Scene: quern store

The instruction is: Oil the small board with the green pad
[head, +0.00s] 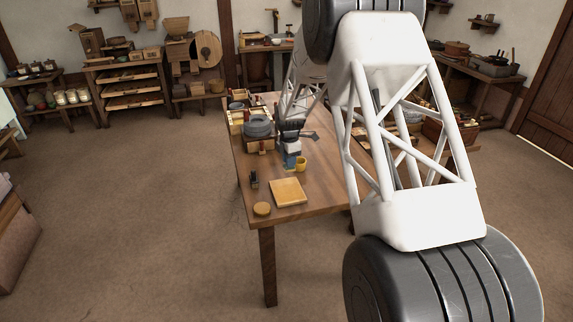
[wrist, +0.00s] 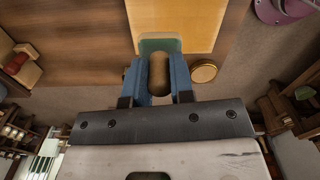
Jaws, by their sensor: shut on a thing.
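The small board (head: 288,191) is a pale yellow square lying flat near the front of the table; part of it shows at the top of the wrist view (wrist: 196,25). My gripper (head: 291,156) appears just behind the board in the head view. In the wrist view its two blue fingers (wrist: 158,80) are shut on the green pad (wrist: 151,44), with a brown rounded part of it between them. The pad overlaps the board's edge in that view and seems held above it; the gap cannot be judged. The pad is not clear in the head view.
A round tan disc (head: 262,209) lies at the table's front left corner, left of the board. A small black item (head: 254,178) stands behind it. A yellow cup (head: 301,164) shows beside my gripper. A dark round stone (head: 257,129) and trays are farther back.

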